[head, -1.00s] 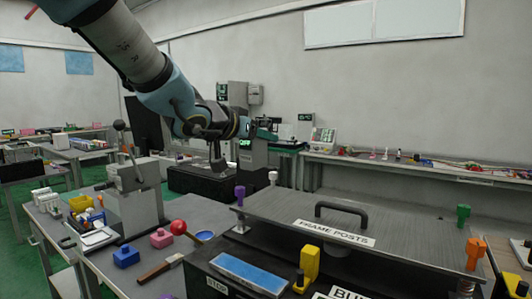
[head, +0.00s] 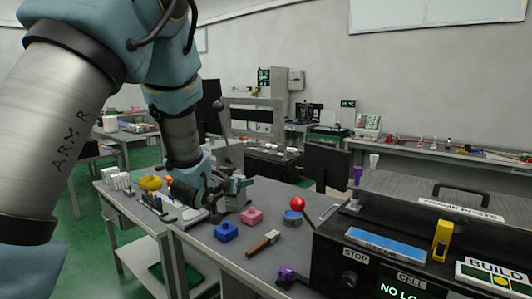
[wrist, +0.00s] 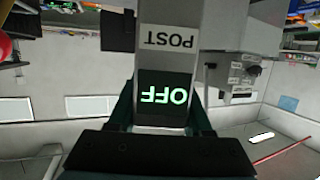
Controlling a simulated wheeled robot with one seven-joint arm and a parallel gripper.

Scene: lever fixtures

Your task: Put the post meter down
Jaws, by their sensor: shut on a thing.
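The post meter (wrist: 168,62) fills the middle of the wrist view, grey with a POST label and a dark display reading OFF in green, both upside down there. My gripper (wrist: 162,115) is shut on it, with a finger on each side of the display. In the head view my gripper (head: 236,187) is over the left part of the grey table (head: 205,247). The meter cannot be clearly made out there; my wrist and gripper hide much of that spot.
A blue block (head: 226,232), a pink block (head: 251,216), a brush (head: 263,243) and a blue round tin (head: 292,217) lie right of my gripper. A yellow bowl (head: 150,183) and a white tray lie left. A black control console (head: 350,262) stands at the right.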

